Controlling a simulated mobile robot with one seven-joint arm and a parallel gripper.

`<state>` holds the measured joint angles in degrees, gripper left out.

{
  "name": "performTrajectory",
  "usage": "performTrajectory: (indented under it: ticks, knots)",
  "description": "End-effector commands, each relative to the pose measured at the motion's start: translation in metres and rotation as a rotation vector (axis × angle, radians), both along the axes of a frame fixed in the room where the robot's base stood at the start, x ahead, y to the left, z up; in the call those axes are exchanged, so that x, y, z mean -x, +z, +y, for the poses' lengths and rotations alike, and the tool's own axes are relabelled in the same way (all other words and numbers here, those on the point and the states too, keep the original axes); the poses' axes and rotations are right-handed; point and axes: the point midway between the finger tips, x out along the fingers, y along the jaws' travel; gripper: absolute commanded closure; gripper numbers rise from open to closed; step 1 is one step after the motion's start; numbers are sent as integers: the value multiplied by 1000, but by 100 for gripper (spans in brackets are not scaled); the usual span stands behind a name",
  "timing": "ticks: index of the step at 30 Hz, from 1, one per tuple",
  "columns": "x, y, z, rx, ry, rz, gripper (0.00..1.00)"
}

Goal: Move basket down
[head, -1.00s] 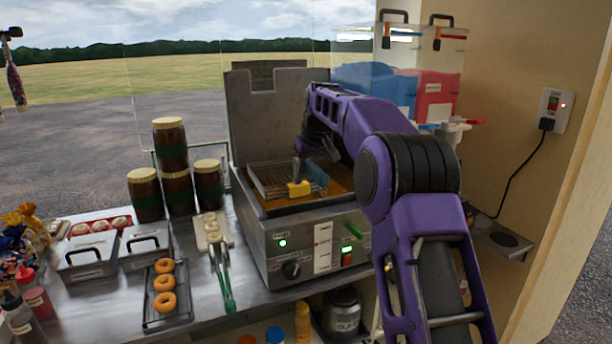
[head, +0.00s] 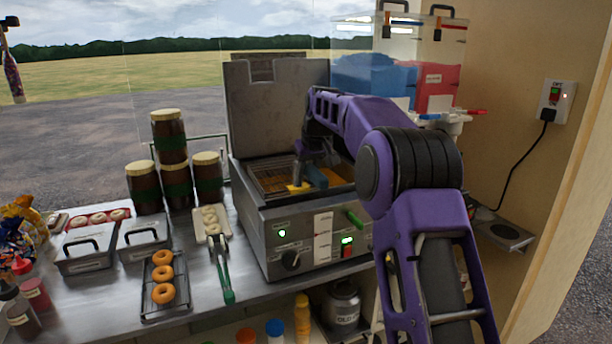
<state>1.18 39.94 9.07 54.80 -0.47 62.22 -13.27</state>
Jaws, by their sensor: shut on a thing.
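The wire fryer basket (head: 272,181) sits low inside the steel fryer (head: 290,230), its rim close to the fryer's top edge. Its yellow handle part (head: 298,187) shows at the front. Amber oil shows in the well around it. My gripper (head: 303,182) reaches down over the fryer and is shut on the basket's yellow handle. The fingertips are small and partly hidden by my wrist. My purple arm covers the right part of the fryer.
The fryer's grey lid (head: 275,105) stands open behind. Brown jars (head: 172,165) stand to the left. A rack of doughnuts (head: 164,290), tongs (head: 224,270) and lidded tins (head: 90,248) lie on the counter. Slush tanks (head: 437,85) stand behind my arm.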

Motion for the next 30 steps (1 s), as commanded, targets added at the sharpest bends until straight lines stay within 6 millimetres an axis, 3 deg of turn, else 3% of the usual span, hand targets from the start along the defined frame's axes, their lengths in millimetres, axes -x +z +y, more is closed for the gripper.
performTrajectory:
  ticks: [30]
  knots:
    - [0,-58,0,0,0,1,100]
